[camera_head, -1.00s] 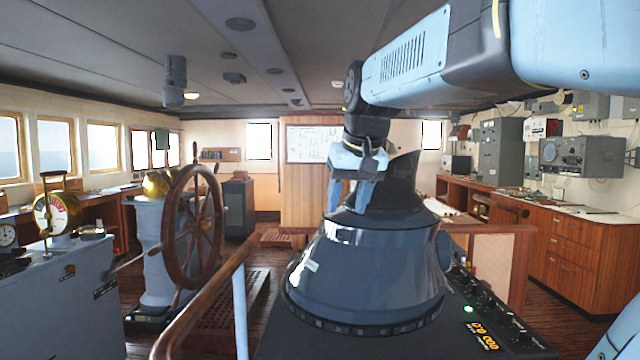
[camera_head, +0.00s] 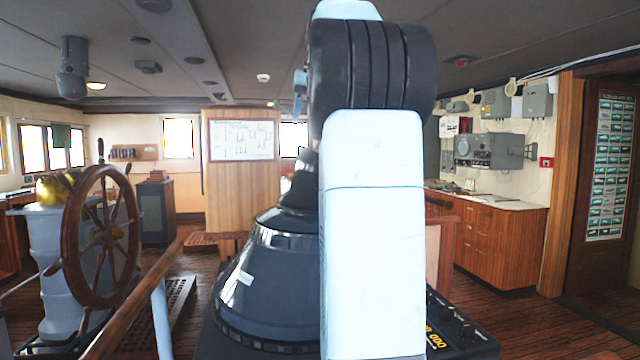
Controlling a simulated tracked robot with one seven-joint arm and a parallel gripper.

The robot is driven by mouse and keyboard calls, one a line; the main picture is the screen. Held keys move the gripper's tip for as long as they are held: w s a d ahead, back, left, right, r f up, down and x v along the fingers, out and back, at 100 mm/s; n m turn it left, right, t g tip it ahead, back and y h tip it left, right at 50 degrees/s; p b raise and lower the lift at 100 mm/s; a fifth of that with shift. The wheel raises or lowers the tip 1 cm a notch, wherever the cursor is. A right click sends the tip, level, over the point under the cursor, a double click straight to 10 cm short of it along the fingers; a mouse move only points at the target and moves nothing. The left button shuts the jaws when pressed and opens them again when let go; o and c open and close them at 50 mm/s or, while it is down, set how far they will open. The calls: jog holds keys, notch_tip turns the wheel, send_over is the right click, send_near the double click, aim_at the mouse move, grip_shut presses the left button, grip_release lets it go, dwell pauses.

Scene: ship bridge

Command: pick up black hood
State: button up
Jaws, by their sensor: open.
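The black hood (camera_head: 268,285) is a dark, glossy cone-like cover with a narrower neck at the top. It stands upright on a dark console, left of the picture's middle. My own arm, a pale upright link with a dark ribbed joint above it, hides its right side. A small light blue part of my gripper (camera_head: 299,100) shows at the left edge of the dark joint, higher in the picture than the hood's top. The rest of my gripper is hidden behind my arm. It appears apart from the hood, open and empty.
A wooden steering wheel (camera_head: 100,237) on a grey pedestal stands at left. A wooden handrail (camera_head: 135,295) runs in front of it, close to the hood. The console (camera_head: 465,340) carries knobs at right. Wooden cabinets (camera_head: 500,245) line the right wall; floor before them is clear.

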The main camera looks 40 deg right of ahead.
aim_at(299, 156)
jog(key=x, duration=0.6)
jog(key=shift+d+f, duration=0.1)
jog(key=shift+f, duration=0.2)
jog(key=shift+w+x, duration=0.15)
jog(key=shift+x, duration=1.2)
jog(key=shift+w+x, duration=0.15)
jog(key=shift+x, duration=1.2)
jog(key=shift+r, duration=0.15)
jog(key=shift+c, duration=0.5)
grip_shut()
